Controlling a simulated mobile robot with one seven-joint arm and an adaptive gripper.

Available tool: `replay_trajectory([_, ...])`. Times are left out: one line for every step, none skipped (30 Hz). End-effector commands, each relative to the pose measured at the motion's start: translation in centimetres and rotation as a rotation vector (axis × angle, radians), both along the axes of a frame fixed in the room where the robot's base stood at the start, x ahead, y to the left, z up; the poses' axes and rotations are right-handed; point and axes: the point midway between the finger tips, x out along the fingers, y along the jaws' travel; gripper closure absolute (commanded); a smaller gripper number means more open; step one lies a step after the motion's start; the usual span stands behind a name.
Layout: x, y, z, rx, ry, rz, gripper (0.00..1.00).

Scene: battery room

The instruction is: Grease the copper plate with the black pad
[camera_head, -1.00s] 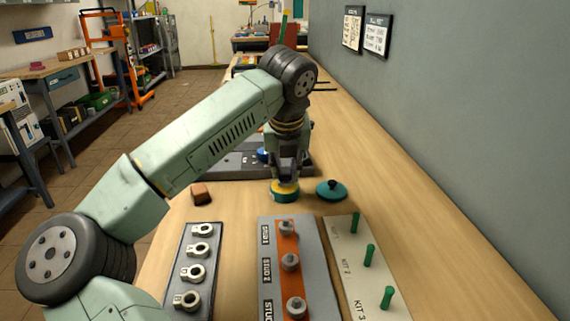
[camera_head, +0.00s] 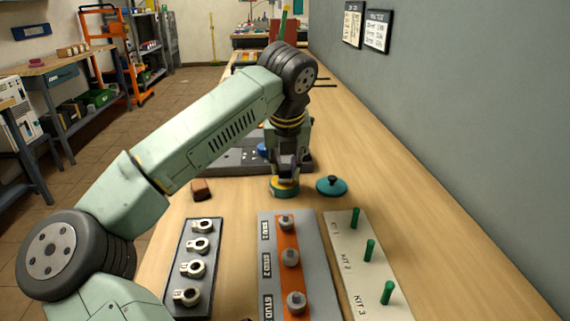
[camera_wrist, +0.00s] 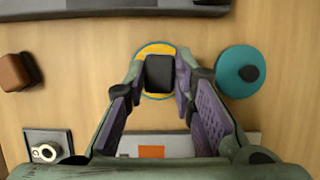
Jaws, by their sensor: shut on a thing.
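My gripper (camera_wrist: 160,78) is shut on the black pad (camera_wrist: 159,73), which sits between its fingertips. It points down at the round teal tin (camera_head: 284,191) with yellow grease (camera_wrist: 146,50) in it. In the wrist view the pad covers the middle of the grease. I cannot tell whether the pad touches the grease. The copper plate is the orange strip (camera_head: 288,271) on the grey stud board, nearer to the head camera than the tin. Several grey studs stand along it. Part of the strip also shows in the wrist view (camera_wrist: 151,152).
The teal lid (camera_head: 331,186) with a black knob lies right of the tin. A brown block (camera_head: 201,190) lies left. A dark tray of ring lugs (camera_head: 174,292) and a white board with green pegs (camera_head: 345,249) flank the stud board. A grey wall (camera_head: 450,110) bounds the right.

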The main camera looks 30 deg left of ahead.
Motion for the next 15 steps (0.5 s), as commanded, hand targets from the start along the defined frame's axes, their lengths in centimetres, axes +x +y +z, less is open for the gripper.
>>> replay_trajectory([-0.01, 0.0, -0.12, 0.0, 0.0, 0.0, 0.99])
replay_trajectory([-0.01, 0.0, -0.16, 0.0, 0.0, 0.0, 0.99])
replay_trajectory([-0.01, 0.0, -0.21, 0.0, 0.0, 0.0, 0.99])
replay_trajectory([-0.01, 0.0, -0.24, 0.0, 0.0, 0.0, 0.99])
replay_trajectory([-0.01, 0.0, -0.27, 0.0, 0.0, 0.0, 0.99])
replay_trajectory([-0.01, 0.0, -0.33, 0.0, 0.0, 0.0, 0.99])
replay_trajectory([-0.01, 0.0, -0.36, 0.0, 0.0, 0.0, 0.99])
replay_trajectory([-0.01, 0.0, -0.4, 0.0, 0.0, 0.0, 0.99])
replay_trajectory([-0.01, 0.0, -0.45, 0.0, 0.0, 0.0, 0.99])
replay_trajectory([-0.01, 0.0, -0.48, 0.0, 0.0, 0.0, 0.99])
replay_trajectory([0.0, 0.0, -0.52, 0.0, 0.0, 0.0, 0.99])
replay_trajectory([0.0, 0.0, -0.56, 0.0, 0.0, 0.0, 0.99])
replay_trajectory([-0.01, -0.01, -0.6, 0.0, 0.0, 0.0, 0.99])
replay_trajectory([-0.01, 0.0, -0.64, 0.0, 0.0, 0.0, 0.99])
replay_trajectory([-0.01, 0.0, -0.69, 0.0, 0.0, 0.0, 0.99])
